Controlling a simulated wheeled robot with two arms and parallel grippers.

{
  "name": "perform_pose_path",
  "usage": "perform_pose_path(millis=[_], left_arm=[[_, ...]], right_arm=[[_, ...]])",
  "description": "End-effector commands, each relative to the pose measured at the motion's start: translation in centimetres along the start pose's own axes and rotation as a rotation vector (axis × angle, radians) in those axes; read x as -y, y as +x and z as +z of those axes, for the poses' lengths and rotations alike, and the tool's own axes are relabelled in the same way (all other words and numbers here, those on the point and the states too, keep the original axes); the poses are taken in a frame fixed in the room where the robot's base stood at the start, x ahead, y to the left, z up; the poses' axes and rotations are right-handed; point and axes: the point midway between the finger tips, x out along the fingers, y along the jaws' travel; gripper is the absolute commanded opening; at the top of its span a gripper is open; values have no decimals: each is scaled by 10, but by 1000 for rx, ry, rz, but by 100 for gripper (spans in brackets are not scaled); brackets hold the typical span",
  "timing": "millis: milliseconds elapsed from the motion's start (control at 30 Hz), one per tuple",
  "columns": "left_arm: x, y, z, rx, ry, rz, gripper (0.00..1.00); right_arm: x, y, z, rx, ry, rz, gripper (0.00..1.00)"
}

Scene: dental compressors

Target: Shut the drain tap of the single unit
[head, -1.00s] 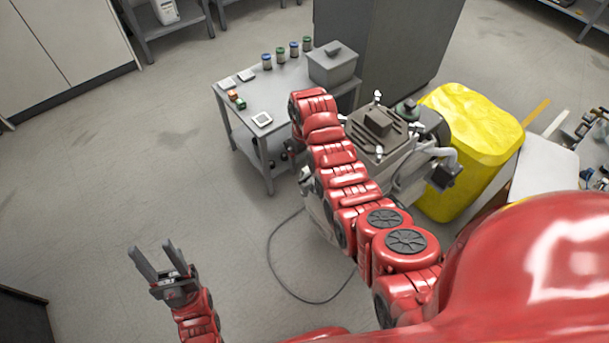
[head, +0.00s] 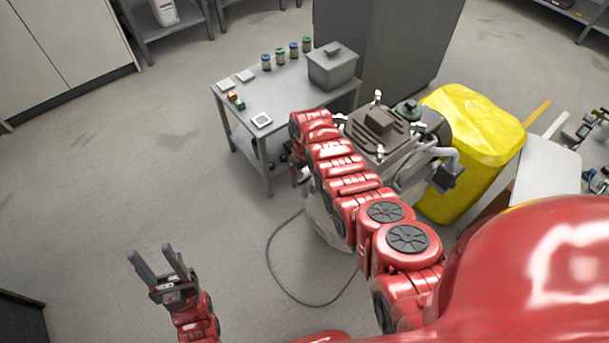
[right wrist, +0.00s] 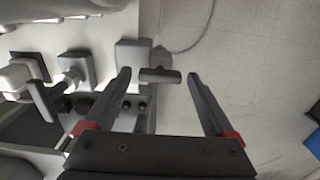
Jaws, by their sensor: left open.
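The compressor unit (head: 385,135) stands right of the small table in the head view, partly hidden by my right arm. In the right wrist view, my right gripper (right wrist: 158,76) is open. A dark bar-shaped handle (right wrist: 160,75), which looks like the tap lever, lies between its fingertips, with a gap on the right; contact on the left is unclear. The handle sits beside a pale block (right wrist: 132,54). More fittings, one with a dark lever (right wrist: 42,100), show further left. My left gripper (head: 158,260) is open and empty over the floor, far from the unit.
A grey table (head: 285,95) with jars, small pads and a lidded grey box (head: 333,66) stands left of the unit. A yellow bin (head: 470,140) stands to its right. A cable (head: 275,265) loops on the floor. The floor at the left is clear.

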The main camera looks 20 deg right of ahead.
Motion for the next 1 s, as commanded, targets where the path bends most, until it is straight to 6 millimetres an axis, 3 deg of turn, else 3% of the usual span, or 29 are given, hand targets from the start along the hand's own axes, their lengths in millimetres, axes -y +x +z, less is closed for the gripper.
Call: perform_pose_path(millis=[67, 400, 767, 1000], left_arm=[[0, 0, 0, 0, 0, 0, 50], [0, 0, 0, 0, 0, 0, 50], [0, 0, 0, 0, 0, 0, 50], [0, 0, 0, 0, 0, 0, 50]], right_arm=[[0, 0, 0, 0, 0, 0, 72], [0, 0, 0, 0, 0, 0, 12], [0, 0, 0, 0, 62, 1, 12], [1, 0, 0, -1, 223, -1, 12]])
